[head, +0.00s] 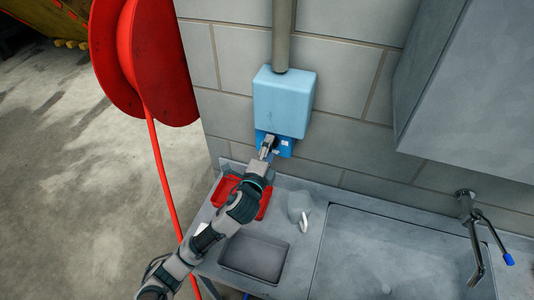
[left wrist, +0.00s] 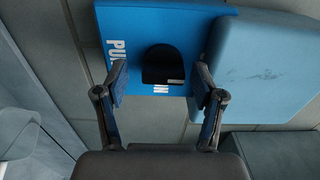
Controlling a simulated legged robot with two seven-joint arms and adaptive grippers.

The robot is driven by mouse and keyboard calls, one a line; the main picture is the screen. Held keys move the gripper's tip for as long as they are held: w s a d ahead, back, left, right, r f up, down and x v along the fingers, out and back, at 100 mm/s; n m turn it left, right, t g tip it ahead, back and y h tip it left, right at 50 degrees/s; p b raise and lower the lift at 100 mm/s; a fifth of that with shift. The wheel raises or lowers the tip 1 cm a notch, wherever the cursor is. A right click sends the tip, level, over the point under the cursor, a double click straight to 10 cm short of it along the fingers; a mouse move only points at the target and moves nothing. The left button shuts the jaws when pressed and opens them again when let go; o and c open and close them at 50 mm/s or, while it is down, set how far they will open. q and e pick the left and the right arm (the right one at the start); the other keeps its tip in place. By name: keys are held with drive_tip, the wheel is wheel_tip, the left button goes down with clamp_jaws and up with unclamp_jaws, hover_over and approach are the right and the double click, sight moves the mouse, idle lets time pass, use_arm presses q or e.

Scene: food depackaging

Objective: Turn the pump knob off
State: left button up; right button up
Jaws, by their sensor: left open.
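The pump knob (left wrist: 163,66) is black and rounded. It sits on a blue panel (left wrist: 220,10) with white lettering, partly readable as "PU". In the head view the blue panel (head: 286,149) is on the wall under a light blue box (head: 284,100). My left gripper (head: 268,147) reaches up to the panel and hides part of it. In the left wrist view my left gripper (left wrist: 161,82) is open, with one finger on each side of the knob. Gaps show between the fingers and the knob. My right gripper is not in view.
Below are a red tray (head: 226,190), a grey tray (head: 252,255) and a light grey jug (head: 299,207) on the metal counter. A sink with a tap (head: 467,212) is at right. A red hose reel (head: 150,60) stands at left, its hose hanging behind my arm.

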use_arm(q)
drive_tip(key=v, duration=1.1)
drive_tip(key=shift+s, duration=0.3)
drive_tip(key=shift+a+f, duration=0.1)
